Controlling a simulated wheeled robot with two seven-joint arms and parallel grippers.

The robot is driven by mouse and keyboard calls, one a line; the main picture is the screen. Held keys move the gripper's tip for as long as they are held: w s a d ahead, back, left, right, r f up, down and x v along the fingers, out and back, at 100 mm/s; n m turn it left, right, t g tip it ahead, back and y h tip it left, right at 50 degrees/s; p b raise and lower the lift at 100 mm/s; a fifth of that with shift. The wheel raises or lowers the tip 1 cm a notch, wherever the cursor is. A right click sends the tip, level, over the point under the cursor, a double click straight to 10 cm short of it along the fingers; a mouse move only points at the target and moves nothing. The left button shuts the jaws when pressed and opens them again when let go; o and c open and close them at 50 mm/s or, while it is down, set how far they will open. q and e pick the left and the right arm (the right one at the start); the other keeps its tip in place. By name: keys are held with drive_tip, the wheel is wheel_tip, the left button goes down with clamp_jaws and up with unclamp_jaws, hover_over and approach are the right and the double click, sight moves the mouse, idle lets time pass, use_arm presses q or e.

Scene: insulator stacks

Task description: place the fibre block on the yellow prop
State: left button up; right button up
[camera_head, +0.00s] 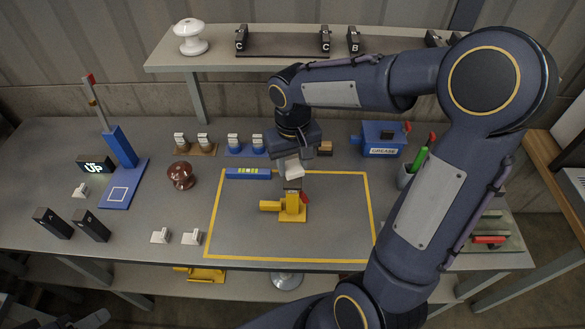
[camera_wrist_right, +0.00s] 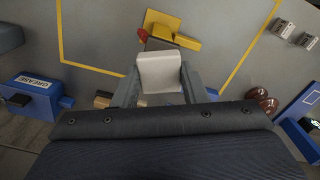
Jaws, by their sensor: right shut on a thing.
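The fibre block (camera_wrist_right: 160,72), which I take to be the pale off-white block, is held between the two fingers of my right gripper (camera_wrist_right: 158,90). In the head view the block (camera_head: 292,168) is just above and behind the yellow prop (camera_head: 292,206). The prop stands inside the yellow outline, with a red part on its right side. In the wrist view the prop (camera_wrist_right: 173,31) lies beyond the block, which partly covers it. I cannot tell whether block and prop touch.
A blue bar (camera_head: 248,173) lies left of the right gripper. A brown insulator (camera_head: 181,175), a blue stand (camera_head: 120,146) and small white-tagged pieces are further left. A blue grease box (camera_head: 383,138) and a cup (camera_head: 405,177) are right.

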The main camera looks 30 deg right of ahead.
sight(292, 165)
drive_tip(key=shift+w+d+f, duration=0.1)
drive_tip(key=shift+w+f, duration=0.05)
drive_tip(key=shift+f, duration=1.6)
drive_tip(key=shift+f, duration=0.1)
drive_tip(key=shift+f, duration=0.15)
drive_tip(key=o, duration=1)
drive_tip(key=shift+c, duration=0.2)
